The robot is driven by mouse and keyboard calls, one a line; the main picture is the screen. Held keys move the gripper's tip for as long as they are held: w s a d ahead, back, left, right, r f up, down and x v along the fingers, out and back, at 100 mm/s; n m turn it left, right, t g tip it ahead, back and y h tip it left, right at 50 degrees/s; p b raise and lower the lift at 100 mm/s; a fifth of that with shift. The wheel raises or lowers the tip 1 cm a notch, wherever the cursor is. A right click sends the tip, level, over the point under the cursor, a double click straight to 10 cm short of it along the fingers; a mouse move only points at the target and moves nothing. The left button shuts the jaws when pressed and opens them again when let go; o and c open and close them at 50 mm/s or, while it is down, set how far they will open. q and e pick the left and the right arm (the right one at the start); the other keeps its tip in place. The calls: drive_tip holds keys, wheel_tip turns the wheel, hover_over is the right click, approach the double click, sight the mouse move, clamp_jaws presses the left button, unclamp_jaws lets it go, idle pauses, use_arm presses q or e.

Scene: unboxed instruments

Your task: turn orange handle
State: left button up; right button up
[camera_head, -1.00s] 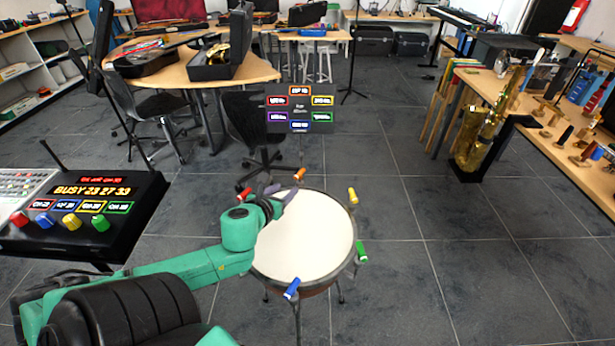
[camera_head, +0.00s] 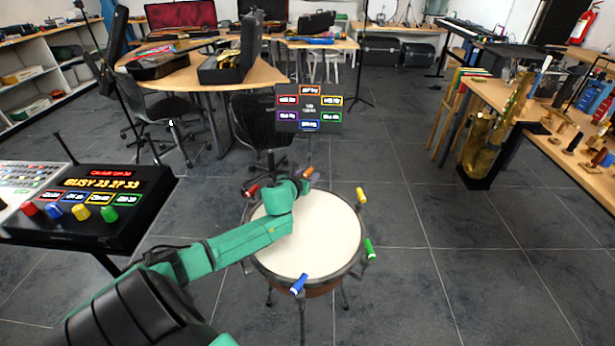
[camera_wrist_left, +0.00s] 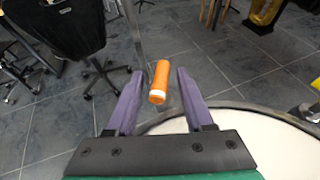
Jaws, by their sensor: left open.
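The orange handle (camera_head: 308,172) stands at the far rim of the drum (camera_head: 325,235). In the left wrist view, the orange handle (camera_wrist_left: 160,80), with a white end, appears between the two purple fingers of my left gripper (camera_wrist_left: 157,74). Gaps show on both sides, and neither finger appears to touch it. In the head view, my left gripper (camera_head: 303,184) is over the drum's far edge, just short of the handle; its fingers are mostly hidden by the green wrist. My right gripper is not in view.
Other rim handles are red (camera_head: 252,190), yellow (camera_head: 361,195), green (camera_head: 370,248) and blue (camera_head: 299,285). A dark sign with coloured labels (camera_head: 309,107) stands behind the drum, near a black chair (camera_head: 262,125). A console (camera_head: 95,205) is at left. Floor right of the drum is clear.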

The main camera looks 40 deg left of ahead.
use_arm(q)
drive_tip(key=shift+c, duration=0.9)
clamp_jaws()
drive_tip(key=shift+r+n, duration=0.1)
drive_tip(key=shift+n, duration=0.2)
drive_tip(key=n+g+y+p, duration=0.2)
drive_tip(key=n+y, duration=0.2)
drive_tip(key=shift+r+y, duration=0.1)
drive_tip(key=shift+y, duration=0.3)
drive_tip(key=shift+n+g+y, duration=1.1)
drive_tip(key=shift+n+g, duration=0.5)
